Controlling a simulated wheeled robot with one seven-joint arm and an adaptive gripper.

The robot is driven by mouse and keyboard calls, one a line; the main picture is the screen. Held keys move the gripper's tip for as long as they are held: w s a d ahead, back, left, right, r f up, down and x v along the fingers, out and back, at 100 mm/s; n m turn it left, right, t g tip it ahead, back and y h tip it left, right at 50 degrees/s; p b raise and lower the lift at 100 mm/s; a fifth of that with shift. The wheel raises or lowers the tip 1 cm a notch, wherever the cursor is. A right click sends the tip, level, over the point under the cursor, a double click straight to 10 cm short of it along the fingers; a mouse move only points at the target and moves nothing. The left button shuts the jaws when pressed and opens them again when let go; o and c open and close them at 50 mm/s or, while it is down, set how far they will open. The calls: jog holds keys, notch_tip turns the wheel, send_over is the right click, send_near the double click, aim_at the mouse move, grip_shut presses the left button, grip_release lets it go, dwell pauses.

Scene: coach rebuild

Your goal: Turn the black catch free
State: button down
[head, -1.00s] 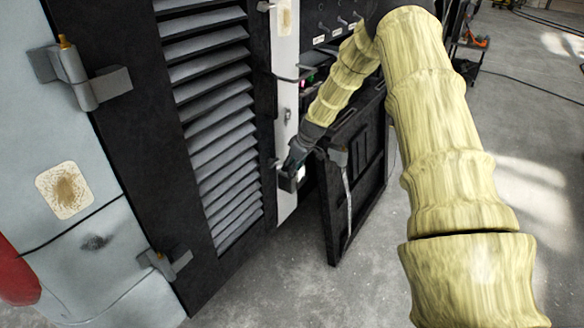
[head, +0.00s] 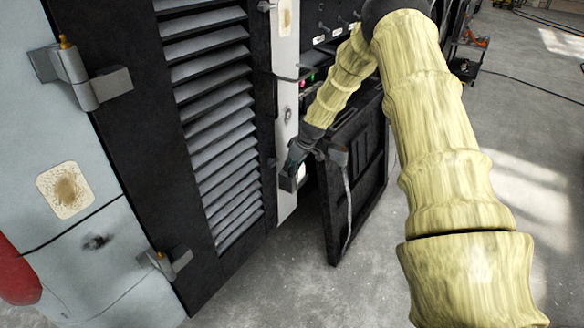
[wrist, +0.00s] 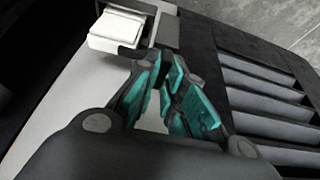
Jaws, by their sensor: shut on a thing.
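My gripper (head: 296,163) is at the edge of the louvred door in the head view, low by the pale post. In the wrist view its teal-lined fingers (wrist: 163,68) are close together, shut on the black catch. A small dark part of the catch (wrist: 129,52) shows at the fingertips, just below a white block (wrist: 117,30). The fingers hide most of the catch, so its exact angle cannot be told.
The black louvred door (head: 245,215) stands left of my gripper, with hinges on its left side. A black panel (head: 360,190) hangs open close to the right of my gripper. Bare concrete floor (head: 460,290) lies further right.

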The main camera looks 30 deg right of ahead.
jog(key=m+h+p, duration=0.2)
jog(key=m, duration=0.2)
jog(key=shift+a+r+m, duration=0.1)
jog(key=shift+r+m, duration=0.05)
jog(key=shift+m, duration=0.15)
jog(key=m+h+p, duration=0.1)
jog(key=m, duration=0.1)
jog(key=m+h+p, duration=0.1)
jog(key=m, duration=0.2)
jog(key=shift+a+m, duration=0.1)
jog(key=shift+m, duration=0.2)
jog(key=shift+w+p, duration=0.1)
jog(key=shift+p, duration=0.2)
jog(key=c, duration=1.5)
grip_release()
jog(key=v, duration=1.1)
jog(key=shift+a+r, duration=0.1)
jog(key=shift+r, duration=0.25)
